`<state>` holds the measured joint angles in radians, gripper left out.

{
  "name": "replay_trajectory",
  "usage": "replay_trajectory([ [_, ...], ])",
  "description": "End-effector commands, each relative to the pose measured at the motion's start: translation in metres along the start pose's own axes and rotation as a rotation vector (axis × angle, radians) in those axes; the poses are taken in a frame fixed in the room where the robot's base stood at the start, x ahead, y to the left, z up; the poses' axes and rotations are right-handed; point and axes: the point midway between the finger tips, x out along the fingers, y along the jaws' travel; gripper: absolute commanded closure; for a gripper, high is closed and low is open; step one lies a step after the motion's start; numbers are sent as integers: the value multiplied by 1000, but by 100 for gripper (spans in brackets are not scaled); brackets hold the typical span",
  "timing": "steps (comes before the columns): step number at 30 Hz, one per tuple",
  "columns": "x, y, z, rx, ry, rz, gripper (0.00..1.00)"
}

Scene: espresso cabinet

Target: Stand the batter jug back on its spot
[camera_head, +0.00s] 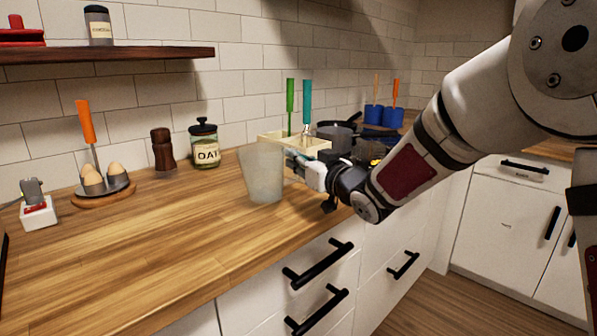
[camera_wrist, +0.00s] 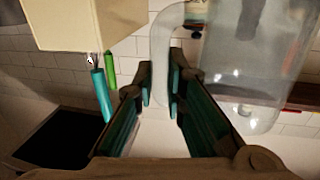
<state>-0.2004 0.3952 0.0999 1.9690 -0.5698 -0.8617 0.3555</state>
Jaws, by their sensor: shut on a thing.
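The batter jug (camera_head: 262,172) is a translucent pale jug over the wooden counter, left of my gripper (camera_head: 297,165) in the head view. It looks roughly upright there. I cannot tell whether its base touches the counter. In the wrist view the jug (camera_wrist: 250,60) is at the right, and its pale curved handle (camera_wrist: 162,45) runs between the fingers of my gripper (camera_wrist: 161,88). The gripper is shut on the handle. No marked spot for the jug can be made out.
A cream box (camera_head: 272,139) with green and teal handled tools stands behind the jug. A dark pan (camera_head: 338,130) is to its right. A lidded jar (camera_head: 204,146), a brown mill (camera_head: 163,150) and an egg tray (camera_head: 104,190) stand at the left. The front-left wooden counter (camera_head: 150,245) is clear.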

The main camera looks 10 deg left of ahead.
Motion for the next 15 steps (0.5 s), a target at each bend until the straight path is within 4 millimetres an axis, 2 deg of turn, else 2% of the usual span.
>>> replay_trajectory([
  [1,0,0,11,2,-4,-1,100],
  [4,0,0,23,1,-2,0,100],
  [15,0,1,26,0,0,1,100],
])
